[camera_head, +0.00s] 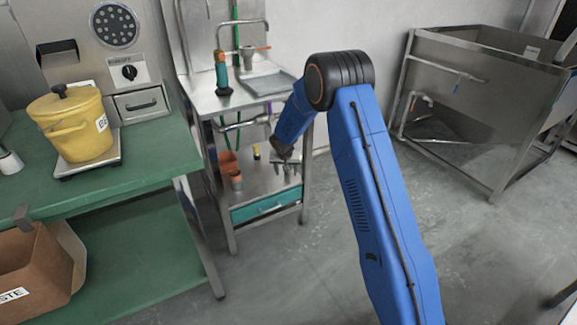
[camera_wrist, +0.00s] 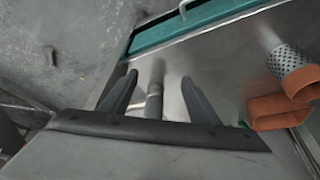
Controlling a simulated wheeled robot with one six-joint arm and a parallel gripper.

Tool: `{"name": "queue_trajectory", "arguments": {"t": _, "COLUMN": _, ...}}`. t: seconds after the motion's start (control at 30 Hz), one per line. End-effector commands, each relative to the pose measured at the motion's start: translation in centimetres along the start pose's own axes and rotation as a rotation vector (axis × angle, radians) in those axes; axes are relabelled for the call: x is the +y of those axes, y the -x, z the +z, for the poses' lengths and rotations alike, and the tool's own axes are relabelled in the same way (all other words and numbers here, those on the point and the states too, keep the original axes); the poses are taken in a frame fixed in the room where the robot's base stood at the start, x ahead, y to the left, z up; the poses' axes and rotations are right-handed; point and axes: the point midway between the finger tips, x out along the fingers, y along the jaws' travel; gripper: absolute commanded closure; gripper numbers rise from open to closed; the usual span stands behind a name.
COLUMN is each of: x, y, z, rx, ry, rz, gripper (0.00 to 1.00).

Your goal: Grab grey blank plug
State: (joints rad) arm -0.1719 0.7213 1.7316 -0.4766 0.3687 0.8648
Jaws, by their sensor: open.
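A small grey cylinder, which looks like the grey blank plug (camera_wrist: 154,100), stands on the steel shelf in the wrist view. My gripper (camera_wrist: 158,78) is open, with one dark finger on each side of the cylinder and a visible gap to both. The lower part of the cylinder is hidden behind the gripper body. In the head view my gripper (camera_head: 286,164) is over the lower shelf of the sink stand, and I cannot make out the plug there.
Orange containers (camera_wrist: 280,112) and a perforated metal cylinder (camera_wrist: 287,60) are right of my gripper in the wrist view. A yellow-and-black item (camera_head: 256,151) stands on the shelf. A teal drawer (camera_head: 272,207) is below. The sink top (camera_head: 215,99) is overhead.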

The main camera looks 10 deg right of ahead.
Motion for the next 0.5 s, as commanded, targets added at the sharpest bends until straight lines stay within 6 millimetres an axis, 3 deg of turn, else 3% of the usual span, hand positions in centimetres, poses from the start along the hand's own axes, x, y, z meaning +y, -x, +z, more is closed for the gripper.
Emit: {"name": "queue_trajectory", "arguments": {"t": 0.5, "x": 0.1, "y": -3.4, "z": -8.1, "rx": 0.001, "ry": -0.002, "rz": 0.0, "gripper": 0.44}}
